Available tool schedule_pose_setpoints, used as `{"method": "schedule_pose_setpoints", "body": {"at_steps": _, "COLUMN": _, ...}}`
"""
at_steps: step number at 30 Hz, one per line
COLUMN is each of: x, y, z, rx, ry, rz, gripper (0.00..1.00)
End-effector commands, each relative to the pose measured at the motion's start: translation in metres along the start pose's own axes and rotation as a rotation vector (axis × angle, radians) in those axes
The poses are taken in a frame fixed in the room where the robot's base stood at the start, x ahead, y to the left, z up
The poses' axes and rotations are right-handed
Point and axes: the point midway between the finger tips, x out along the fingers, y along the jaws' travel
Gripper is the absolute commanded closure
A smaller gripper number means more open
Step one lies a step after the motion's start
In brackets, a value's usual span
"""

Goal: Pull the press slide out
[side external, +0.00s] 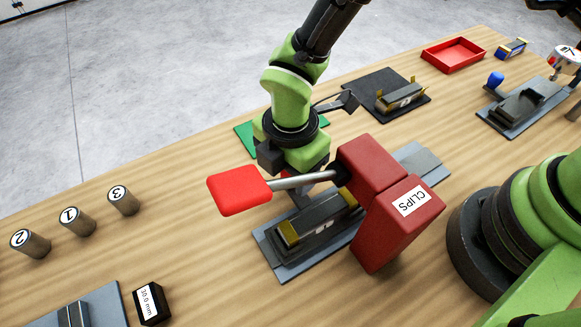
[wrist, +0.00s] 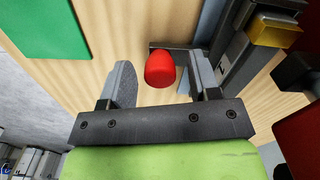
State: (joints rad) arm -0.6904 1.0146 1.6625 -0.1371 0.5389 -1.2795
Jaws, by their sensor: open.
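The press (side external: 368,170) is a dark red body marked CLIPS, with a steel lever ending in a bright red paddle (side external: 238,190). Its slide (side external: 310,225) is a dark block with brass-coloured ends on a grey base plate, in front of the press. The slide's brass end also shows in the wrist view (wrist: 275,32). A rounded red knob (wrist: 160,70) beside a dark bar shows between my open fingers in the wrist view, with gaps on both sides. My gripper (wrist: 160,84) points down beside the slide; in the side view, the lever and paddle partly hide its fingers.
A green mat (side external: 247,137) lies behind my gripper. A dark mat (side external: 385,92) with a brass-ended block is further back, near a red tray (side external: 453,54). Numbered cylinders (side external: 78,221) and a black 30.0 mm block (side external: 151,302) stand left. Bare table lies between them and the press.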

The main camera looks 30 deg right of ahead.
Motion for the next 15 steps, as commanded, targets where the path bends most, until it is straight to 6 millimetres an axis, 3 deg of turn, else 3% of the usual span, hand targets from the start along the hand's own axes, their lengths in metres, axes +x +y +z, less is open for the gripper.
{"method": "schedule_pose_setpoints", "body": {"at_steps": 11, "x": 0.0071, "y": 0.0, "z": 0.0001, "rx": 0.0, "ry": 0.0, "rz": 0.001, "gripper": 0.44}}
{"method": "schedule_pose_setpoints", "body": {"at_steps": 15, "x": 0.007, "y": 0.0, "z": 0.0001, "rx": 0.0, "ry": 0.0, "rz": 0.001, "gripper": 0.76}}
